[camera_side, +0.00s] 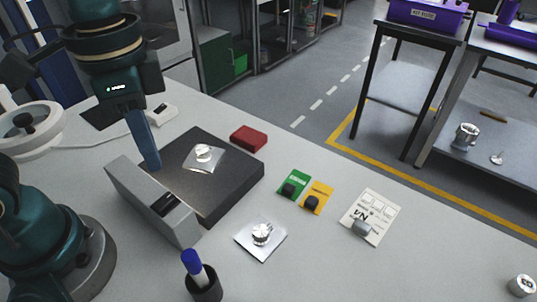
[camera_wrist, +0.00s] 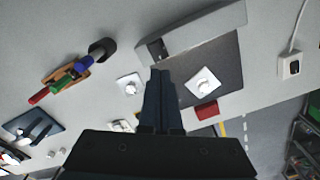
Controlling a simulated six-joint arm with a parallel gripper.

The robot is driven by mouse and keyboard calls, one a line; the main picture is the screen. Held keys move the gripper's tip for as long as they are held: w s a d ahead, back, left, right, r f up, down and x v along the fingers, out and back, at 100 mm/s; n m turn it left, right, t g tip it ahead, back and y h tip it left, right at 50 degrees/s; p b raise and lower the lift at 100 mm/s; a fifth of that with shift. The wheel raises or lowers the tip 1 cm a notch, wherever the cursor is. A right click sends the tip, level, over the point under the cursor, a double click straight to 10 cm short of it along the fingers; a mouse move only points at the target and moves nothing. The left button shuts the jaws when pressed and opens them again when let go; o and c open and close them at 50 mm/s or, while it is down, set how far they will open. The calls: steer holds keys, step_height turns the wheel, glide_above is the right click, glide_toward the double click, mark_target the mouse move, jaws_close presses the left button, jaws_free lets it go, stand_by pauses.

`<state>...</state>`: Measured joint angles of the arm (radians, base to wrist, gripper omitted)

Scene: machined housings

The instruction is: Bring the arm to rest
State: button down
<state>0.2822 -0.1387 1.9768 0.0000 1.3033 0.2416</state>
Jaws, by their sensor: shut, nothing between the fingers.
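My gripper (camera_side: 152,164) is shut and empty, with its fingers pointing down over the left edge of a dark flat block (camera_side: 235,182). In the wrist view the closed fingers of my gripper (camera_wrist: 160,72) point away from the camera, with nothing between them. A metal housing (camera_side: 203,151) sits on a plate on the dark block, right of the fingers and apart from them. A second metal housing (camera_side: 262,232) stands on a pale square plate on the table. I cannot tell how high the fingertips are above the block.
A grey bar (camera_side: 150,200) runs along the block's left side. A red box (camera_side: 248,138), green card (camera_side: 293,184), yellow card (camera_side: 317,197), paper sheet (camera_side: 371,218) and pen cup (camera_side: 206,287) stand around. Another housing (camera_side: 522,285) is at the right edge. The front right table is mostly clear.

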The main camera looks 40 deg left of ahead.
steer(key=shift+r, duration=0.2)
steer(key=a+n+t, duration=0.1)
steer(key=n+t, duration=0.1)
steer(key=a+n+t, duration=0.1)
steer(key=a+n, duration=0.1)
steer(key=a+n+t, duration=0.2)
steer(key=shift+s+f+t, duration=0.3)
steer(key=shift+s+f, duration=0.05)
steer(key=shift+s, duration=0.05)
